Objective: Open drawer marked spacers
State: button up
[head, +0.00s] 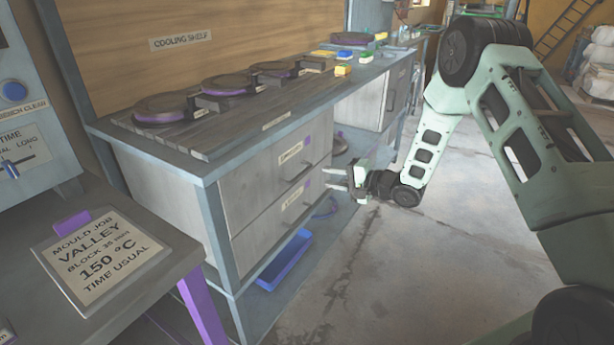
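A grey cabinet under the cooling shelf has an upper drawer (262,182) and a lower drawer (262,232). Both look shut. Each has a yellowish label, one on the upper drawer (291,153) and one on the lower drawer (298,196), but the lettering is too small to read surely. The upper drawer has a dark bar handle (297,174). The lower handle (298,216) is also visible. My gripper (334,178) is in front of the drawers' right end, fingers pointing left. Its fingers are apart with nothing between them. I cannot tell whether it touches the cabinet.
Several round dark moulds (166,107) sit on the slatted shelf top. A blue tray (285,262) lies on the low shelf below the drawers. A bench with a job card (100,258) stands at front left. The concrete floor (400,260) right of the cabinet is clear.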

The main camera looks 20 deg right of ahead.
aim_at(304, 173)
jog(key=x, duration=0.8)
jog(key=shift+w+a+f+b, duration=0.1)
jog(key=shift+w+a+b, duration=0.2)
jog(key=shift+b, duration=0.05)
grip_shut()
